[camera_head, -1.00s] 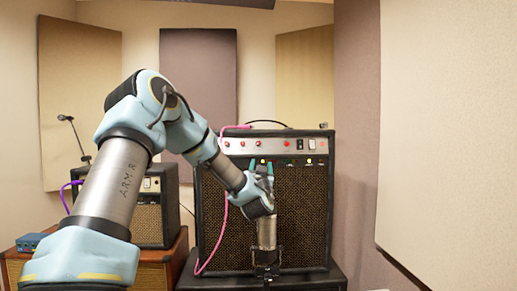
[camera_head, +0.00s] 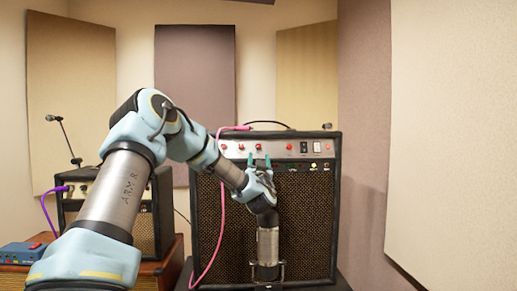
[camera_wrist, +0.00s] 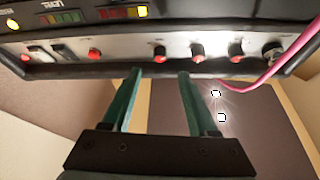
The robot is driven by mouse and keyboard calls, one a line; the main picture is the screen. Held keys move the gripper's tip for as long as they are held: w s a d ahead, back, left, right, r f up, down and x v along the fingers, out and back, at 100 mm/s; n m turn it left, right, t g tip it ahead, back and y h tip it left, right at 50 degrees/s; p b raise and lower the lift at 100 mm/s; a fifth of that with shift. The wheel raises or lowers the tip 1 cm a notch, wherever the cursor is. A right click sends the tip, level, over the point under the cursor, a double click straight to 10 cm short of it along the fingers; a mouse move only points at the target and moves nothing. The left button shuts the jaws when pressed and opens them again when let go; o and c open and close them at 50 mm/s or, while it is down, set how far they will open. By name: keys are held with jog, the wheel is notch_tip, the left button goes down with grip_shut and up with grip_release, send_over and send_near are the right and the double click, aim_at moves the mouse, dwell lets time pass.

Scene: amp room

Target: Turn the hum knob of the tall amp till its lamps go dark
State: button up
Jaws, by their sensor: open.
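The tall amp (camera_head: 300,225) stands on a dark stand, its silver control panel (camera_head: 275,148) along the top front. A row of red knobs runs along that panel; I cannot read which is the hum knob. My gripper (camera_head: 259,157) is open and empty just below the panel. In the wrist view, which shows the panel upside down, a red knob (camera_wrist: 160,52) lies between the lines of the two fingers, just beyond their tips. Yellow lamps (camera_wrist: 143,10) are lit on the dark strip below the knobs; another yellow lamp (camera_wrist: 12,24) glows near the strip's end.
A pink cable (camera_head: 221,200) hangs from the panel's left end, left of my gripper. A smaller amp (camera_head: 148,222) with a purple cable (camera_head: 48,205) and a blue box (camera_head: 20,254) sit on a wooden cabinet at left. A wall panel (camera_head: 450,130) stands at right.

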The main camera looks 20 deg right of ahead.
aim_at(258, 147)
jog(key=p+x, duration=0.2)
jog(key=x, duration=0.5)
jog(key=shift+w+r, duration=0.15)
jog(key=shift+w, duration=0.2)
grip_shut()
